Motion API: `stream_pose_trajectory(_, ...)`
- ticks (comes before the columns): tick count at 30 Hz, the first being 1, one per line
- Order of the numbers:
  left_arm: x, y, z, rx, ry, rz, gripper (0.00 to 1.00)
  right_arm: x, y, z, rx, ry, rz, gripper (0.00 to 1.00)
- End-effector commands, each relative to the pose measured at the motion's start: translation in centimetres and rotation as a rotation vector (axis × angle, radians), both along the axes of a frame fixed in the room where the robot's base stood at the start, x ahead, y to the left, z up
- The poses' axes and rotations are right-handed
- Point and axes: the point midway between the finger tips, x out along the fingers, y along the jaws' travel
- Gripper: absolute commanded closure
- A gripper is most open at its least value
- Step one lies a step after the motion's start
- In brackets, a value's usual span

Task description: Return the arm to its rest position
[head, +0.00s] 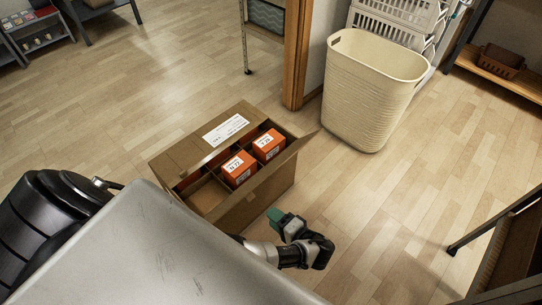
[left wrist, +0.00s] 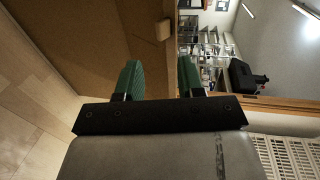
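My left gripper (head: 294,229) is low over the wooden floor, just in front of the near right side of an open cardboard box. Part of my left arm is hidden behind the grey surface in the foreground. In the left wrist view the two green fingers (left wrist: 160,78) stand apart with nothing between them. My right gripper is in neither view.
The cardboard box (head: 262,191) has dividers and holds two orange boxes (head: 238,169). A cream basket (head: 370,90) stands behind it by a wooden post (head: 297,55). A dark piece of furniture (head: 515,250) is at the right. Floor between is clear.

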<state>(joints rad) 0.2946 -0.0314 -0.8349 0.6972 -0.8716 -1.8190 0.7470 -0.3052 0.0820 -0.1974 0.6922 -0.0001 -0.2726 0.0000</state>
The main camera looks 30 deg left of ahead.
Motion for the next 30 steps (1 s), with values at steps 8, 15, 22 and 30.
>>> stream_pose_trajectory(8,0.0,0.0,0.0,-0.001,-0.001,-0.001,0.62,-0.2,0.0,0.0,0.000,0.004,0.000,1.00)
stream_pose_trajectory(15,-1.1,0.4,-1.1,-0.054,0.062,-0.002,0.62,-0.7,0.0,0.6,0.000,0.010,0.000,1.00)
stream_pose_trajectory(22,-11.3,1.8,-9.4,-0.517,0.432,-0.020,0.62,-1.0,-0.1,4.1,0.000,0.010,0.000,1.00)
stream_pose_trajectory(30,-26.2,0.6,-14.2,-1.156,0.465,-0.047,0.62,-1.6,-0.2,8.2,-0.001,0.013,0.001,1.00)
